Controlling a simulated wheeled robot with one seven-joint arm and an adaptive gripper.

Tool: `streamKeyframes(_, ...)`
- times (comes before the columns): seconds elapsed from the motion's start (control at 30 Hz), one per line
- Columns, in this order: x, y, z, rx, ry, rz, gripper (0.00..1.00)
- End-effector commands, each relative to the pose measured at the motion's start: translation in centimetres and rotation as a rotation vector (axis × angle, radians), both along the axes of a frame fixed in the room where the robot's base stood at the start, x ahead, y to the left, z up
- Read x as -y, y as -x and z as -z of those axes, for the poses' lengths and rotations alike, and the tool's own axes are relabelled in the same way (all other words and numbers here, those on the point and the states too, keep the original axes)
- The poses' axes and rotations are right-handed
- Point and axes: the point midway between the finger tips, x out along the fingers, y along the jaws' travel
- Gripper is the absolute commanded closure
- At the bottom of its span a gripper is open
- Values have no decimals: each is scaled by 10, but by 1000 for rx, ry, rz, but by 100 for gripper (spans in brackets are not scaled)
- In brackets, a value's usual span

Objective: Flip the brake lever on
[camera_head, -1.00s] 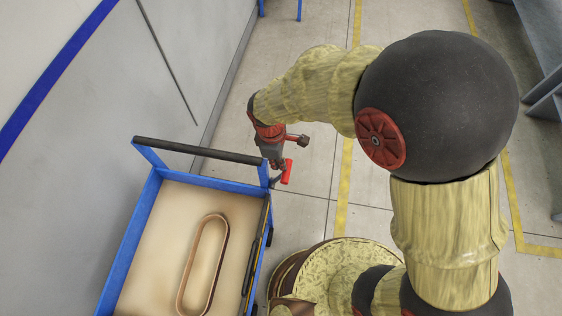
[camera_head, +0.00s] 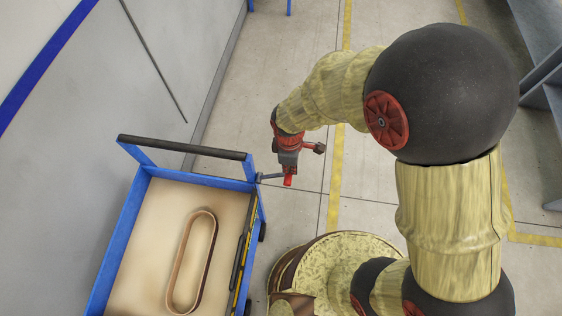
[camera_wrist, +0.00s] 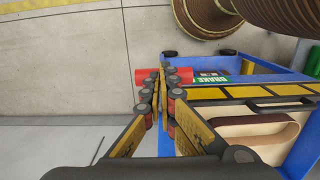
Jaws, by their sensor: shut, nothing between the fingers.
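The brake lever's red handle (camera_head: 288,181) is at the end of a grey bar that sticks out to the right from the cart's back right corner. My gripper (camera_head: 287,168) is shut and empty, right at the handle in the head view. In the wrist view the shut fingers (camera_wrist: 160,85) cross in front of the red handle (camera_wrist: 147,76), which shows on both sides of them. I cannot tell whether they touch it. A green and white label reading BRAKE (camera_wrist: 208,78) is on the cart beside the lever.
The blue cart (camera_head: 126,215) has a dark push bar (camera_head: 185,148) and a beige top with an oval ring (camera_head: 180,268) on it. A grey wall stands to the left. Tiled floor with yellow lines is clear behind my gripper. Grey shelving is at the far right.

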Motion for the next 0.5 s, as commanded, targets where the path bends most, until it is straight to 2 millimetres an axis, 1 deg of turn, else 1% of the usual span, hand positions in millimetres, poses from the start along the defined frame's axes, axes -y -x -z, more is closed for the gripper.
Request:
streamKeyframes(0.03, 5, 1, 5, -2, 1, 1, 100)
streamKeyframes(0.2, 16, 2, 17, -1, 1, 1, 100)
streamKeyframes(0.5, 25, 2, 29, 0, 1, -1, 100)
